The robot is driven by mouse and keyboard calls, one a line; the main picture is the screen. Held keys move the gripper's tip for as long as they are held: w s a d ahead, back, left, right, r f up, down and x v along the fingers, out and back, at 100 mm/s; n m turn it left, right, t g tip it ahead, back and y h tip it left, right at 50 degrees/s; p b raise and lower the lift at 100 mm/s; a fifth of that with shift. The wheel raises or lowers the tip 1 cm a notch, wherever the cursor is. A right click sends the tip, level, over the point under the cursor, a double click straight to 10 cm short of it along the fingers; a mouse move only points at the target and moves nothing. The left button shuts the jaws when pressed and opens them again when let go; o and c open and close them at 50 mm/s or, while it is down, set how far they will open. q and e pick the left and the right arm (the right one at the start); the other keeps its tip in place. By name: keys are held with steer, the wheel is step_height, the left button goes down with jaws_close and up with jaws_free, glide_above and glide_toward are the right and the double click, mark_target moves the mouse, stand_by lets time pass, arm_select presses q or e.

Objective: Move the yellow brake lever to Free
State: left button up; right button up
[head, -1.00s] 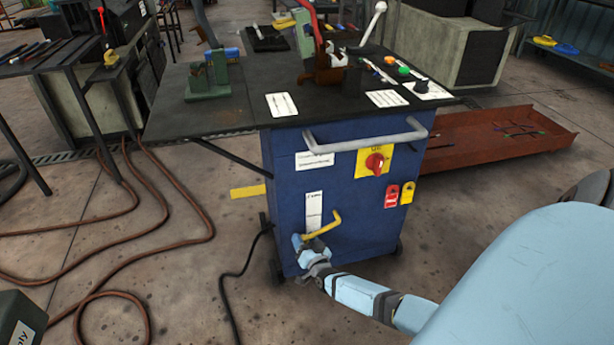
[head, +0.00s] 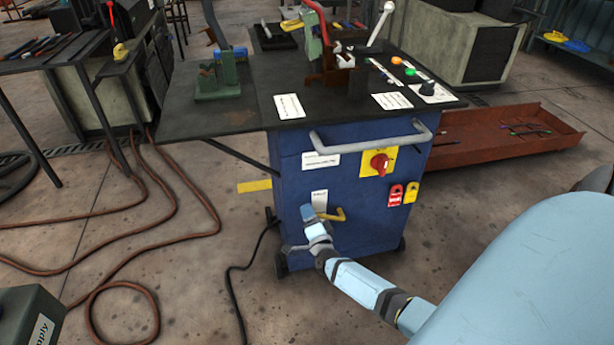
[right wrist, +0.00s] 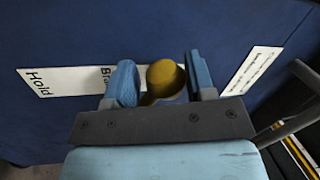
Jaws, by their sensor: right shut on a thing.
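The yellow brake lever (head: 333,216) is on the front of the blue cabinet, below a white label (head: 319,200). My right gripper (head: 307,211) is at the lever, in front of the cabinet. In the right wrist view, the lever's rounded yellow end (right wrist: 166,79) sits between the two blue fingers of my right gripper (right wrist: 162,84), which is shut on it. Behind it, a white label plate (right wrist: 65,82) reads "Hold" at its left end; its middle is partly hidden by the finger and lever. My left gripper is not in view.
The blue cabinet (head: 350,230) has a grey handle bar (head: 370,140), a red switch on a yellow plate (head: 379,163), and red (head: 395,195) and yellow tags (head: 411,193). A black cable (head: 238,285) and brown hoses (head: 140,215) lie on the floor at left.

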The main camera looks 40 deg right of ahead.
steer(key=shift+s+d+r+m, duration=0.2)
steer(key=shift+d+r+m, duration=0.3)
steer(key=shift+r+m, duration=0.3)
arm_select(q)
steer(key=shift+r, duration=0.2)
arm_select(e)
steer(key=shift+h, duration=0.4)
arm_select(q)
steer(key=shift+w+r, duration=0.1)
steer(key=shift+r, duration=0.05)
arm_select(e)
steer(key=shift+d, duration=0.15)
steer(key=o, duration=1.3)
steer(key=shift+s+r, duration=0.1)
steer(key=shift+c, duration=0.2)
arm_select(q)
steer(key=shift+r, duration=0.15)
arm_select(e)
steer(key=shift+s+a, duration=0.2)
arm_select(q)
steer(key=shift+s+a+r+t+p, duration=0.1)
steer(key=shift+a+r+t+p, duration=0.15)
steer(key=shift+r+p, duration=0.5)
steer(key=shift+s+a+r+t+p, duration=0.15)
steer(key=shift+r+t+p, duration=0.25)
steer(key=shift+p, duration=0.5)
arm_select(e)
steer(key=v, duration=1.3)
steer(key=shift+s, duration=0.25)
